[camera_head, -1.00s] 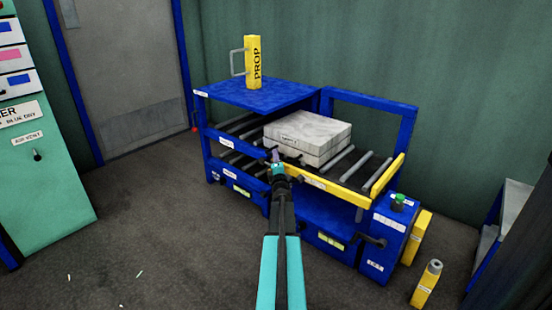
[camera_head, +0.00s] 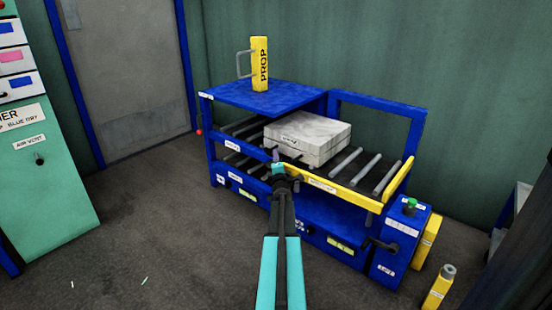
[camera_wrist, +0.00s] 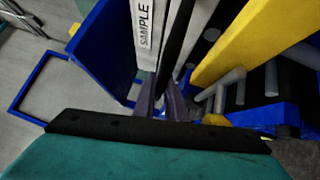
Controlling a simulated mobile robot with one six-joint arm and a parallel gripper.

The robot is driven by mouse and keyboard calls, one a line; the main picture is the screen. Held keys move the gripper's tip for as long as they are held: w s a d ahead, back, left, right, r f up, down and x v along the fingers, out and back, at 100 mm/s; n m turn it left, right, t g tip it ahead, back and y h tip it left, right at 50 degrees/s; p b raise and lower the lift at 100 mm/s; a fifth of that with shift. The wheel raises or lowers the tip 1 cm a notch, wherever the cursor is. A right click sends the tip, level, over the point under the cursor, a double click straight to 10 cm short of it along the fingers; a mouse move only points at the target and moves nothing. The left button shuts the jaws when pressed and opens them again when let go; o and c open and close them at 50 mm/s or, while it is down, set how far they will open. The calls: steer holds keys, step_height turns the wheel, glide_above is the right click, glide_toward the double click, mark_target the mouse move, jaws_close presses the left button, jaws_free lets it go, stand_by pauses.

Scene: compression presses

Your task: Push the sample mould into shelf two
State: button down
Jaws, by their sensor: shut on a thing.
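The sample mould (camera_head: 307,138) is a pale grey slab lying flat on the rollers of the blue press, its left end close to the opening under the blue top plate. In the wrist view its white side (camera_wrist: 147,32) carries a SAMPLE label. My gripper (camera_head: 278,157) is at the mould's near left side, shut on what looks like its dark handle; the purple fingers (camera_wrist: 163,106) also show in the wrist view. Roller levels (camera_head: 240,132) sit one above another under the top plate, with small labels too small to read. My arm hides part of the press front.
A yellow rail (camera_head: 345,192) runs along the near edge of the rollers. A yellow PROP block (camera_head: 260,64) with a handle stands on the top plate (camera_head: 262,97). A control box (camera_head: 400,240) with a green button is at right.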

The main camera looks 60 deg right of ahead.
steer(key=c, duration=1.8)
jaws_free()
steer(key=shift+a, duration=0.1)
steer(key=shift+p+v, duration=2.15)
steer(key=shift+v, duration=4.7)
